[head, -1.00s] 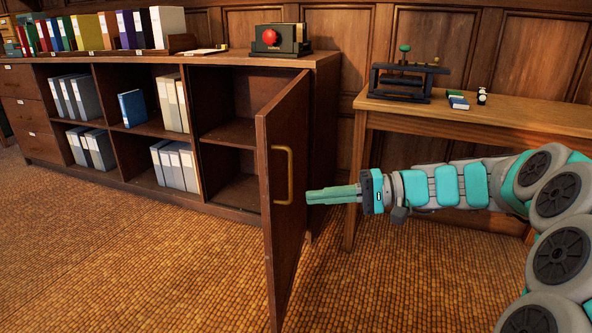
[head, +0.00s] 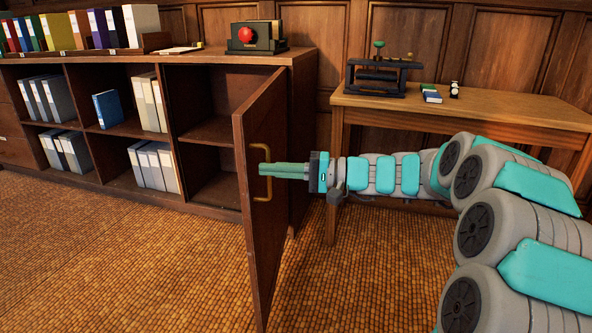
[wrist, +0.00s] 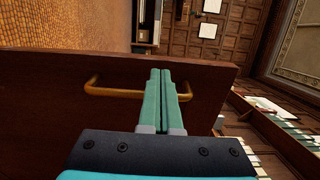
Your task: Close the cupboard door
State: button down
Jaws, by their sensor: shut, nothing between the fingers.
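The cupboard door (head: 263,232) stands wide open in the head view, swung out from the right end of the low cabinet (head: 296,150). Its outer face carries a brass handle (head: 268,188). My gripper (head: 262,169) is shut and empty, its fingertips in front of the handle in the picture. In the wrist view the door (wrist: 40,110) fills much of the frame, and my shut fingers (wrist: 160,75) cross over the brass handle (wrist: 105,91). I cannot tell whether the fingertips touch the door or handle. The cupboard's inside shows an empty shelf (head: 212,131).
Open bays left of the cupboard hold binders (head: 150,103). A stamping device with a red knob (head: 246,36) sits on the cabinet top. A wooden table (head: 480,107) with a dark press (head: 380,75) stands to the right, behind my arm. The floor in front is clear.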

jog(key=shift+w+a, duration=0.15)
jog(key=shift+a, duration=0.55)
jog(key=shift+w+a, duration=0.1)
jog(key=shift+a, duration=0.55)
